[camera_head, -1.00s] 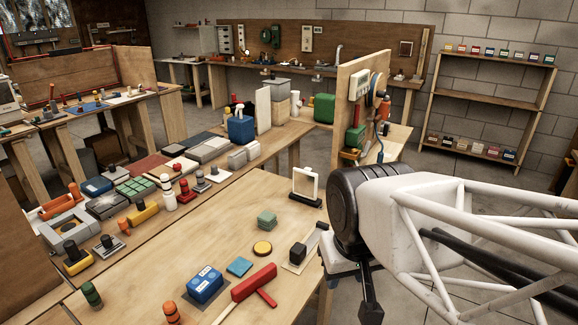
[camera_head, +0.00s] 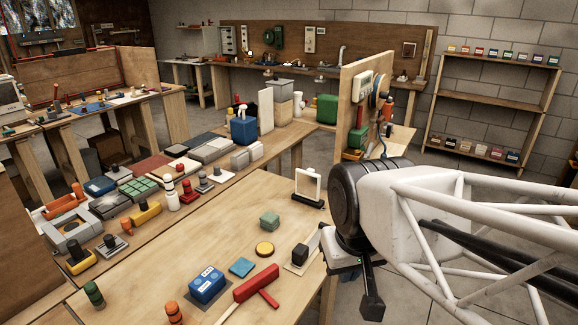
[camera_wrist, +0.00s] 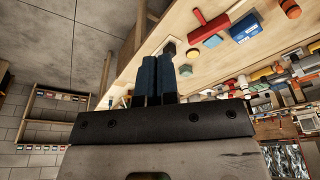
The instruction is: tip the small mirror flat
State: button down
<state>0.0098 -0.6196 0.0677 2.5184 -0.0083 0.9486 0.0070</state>
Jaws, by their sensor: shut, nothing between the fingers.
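The small mirror (camera_head: 308,185) looks like a pale square panel in a light frame on a dark base. It stands upright near the far right edge of the light wood table in the head view. My gripper (camera_wrist: 155,62) shows in the wrist view with its dark fingers together and nothing between them. In the head view the end of my arm is to the right of the mirror and nearer the camera, apart from it in the picture. I cannot clearly make out the mirror in the wrist view.
On the same table (camera_head: 195,240) are a black block (camera_head: 300,254), a green block (camera_head: 269,221), a yellow disc (camera_head: 264,249), a blue tile (camera_head: 241,267), a blue box (camera_head: 207,284) and a red T-shaped tool (camera_head: 257,284). A wooden partition (camera_head: 352,110) rises behind the mirror.

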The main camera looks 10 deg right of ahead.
jog(key=w+d+r+n+g, duration=0.1)
jog(key=w+d+r, duration=0.15)
jog(key=w, duration=1.05)
jog(key=w+d+r+n+g+y, duration=0.1)
jog(key=w+r+n, duration=0.15)
jog(key=w, duration=0.95)
jog(key=w+d+r+n+g, duration=0.1)
jog(key=w+r, duration=0.3)
jog(key=w, duration=0.9)
jog(key=w+d+f+n+g, duration=0.1)
jog(key=w+d+f, duration=0.2)
jog(key=w, duration=0.8)
jog(key=w+d+f+n+g+y, duration=0.1)
jog(key=w+d+f+n, duration=0.1)
jog(key=w+f, duration=0.6)
jog(key=w+d+f+n+y, duration=0.1)
jog(key=w+d+f, duration=0.4)
jog(key=w, duration=0.9)
jog(key=shift+f+n+g, duration=0.35)
jog(key=shift+f+g, duration=0.05)
jog(key=shift+f, duration=0.25)
jog(key=shift+f, duration=0.15)
jog(key=x, duration=0.9)
jog(key=shift+a+f, duration=0.15)
jog(key=shift+f, duration=0.2)
jog(key=shift+s+a, duration=0.15)
